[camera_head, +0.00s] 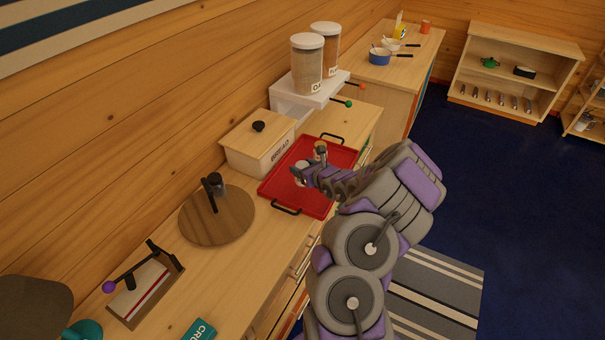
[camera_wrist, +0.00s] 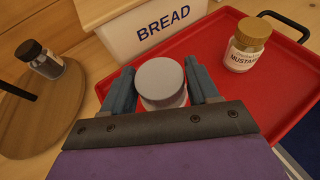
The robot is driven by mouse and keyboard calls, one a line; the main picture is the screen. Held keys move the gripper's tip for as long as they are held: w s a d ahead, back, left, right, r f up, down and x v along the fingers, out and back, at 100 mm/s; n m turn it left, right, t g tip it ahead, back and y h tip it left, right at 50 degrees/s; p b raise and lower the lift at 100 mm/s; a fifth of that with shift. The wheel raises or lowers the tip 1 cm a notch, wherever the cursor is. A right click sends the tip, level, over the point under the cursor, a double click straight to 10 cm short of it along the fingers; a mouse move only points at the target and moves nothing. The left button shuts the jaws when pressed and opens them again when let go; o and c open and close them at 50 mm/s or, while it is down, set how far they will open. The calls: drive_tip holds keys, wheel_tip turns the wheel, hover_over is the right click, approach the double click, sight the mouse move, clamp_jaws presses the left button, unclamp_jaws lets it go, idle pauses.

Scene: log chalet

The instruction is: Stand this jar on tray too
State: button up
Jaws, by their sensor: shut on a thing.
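My gripper (camera_wrist: 158,70) is shut on a jar with a pale grey lid (camera_wrist: 160,82), one finger on each side of it. The wrist view looks down on the lid, so its label is hidden. In the head view my gripper (camera_head: 303,174) is over the left part of the red tray (camera_head: 312,205). I cannot tell whether the held jar touches the tray. A mustard jar with a gold lid (camera_wrist: 246,46) stands upright on the tray, to the right of the held jar in the wrist view; it also shows in the head view (camera_head: 320,149).
A bread box (camera_head: 258,142) stands behind the tray's left side. A round wooden board (camera_head: 216,228) with a dark-lidded jar (camera_wrist: 40,60) and an upright black holder lies left of the tray. The tray has black handles (camera_head: 286,209). Bare red tray surface surrounds the mustard jar.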

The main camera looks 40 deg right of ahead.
drive_tip(key=shift+w+d, duration=0.4)
drive_tip(key=shift+w, duration=0.15)
wheel_tip(320, 180, down, 4)
drive_tip(key=shift+d+r+b, duration=0.1)
drive_tip(key=shift+b, duration=0.3)
drive_tip(key=shift+r, duration=0.1)
drive_tip(key=shift+a, duration=0.2)
drive_tip(key=o, duration=1.2)
drive_tip(key=shift+d, duration=0.15)
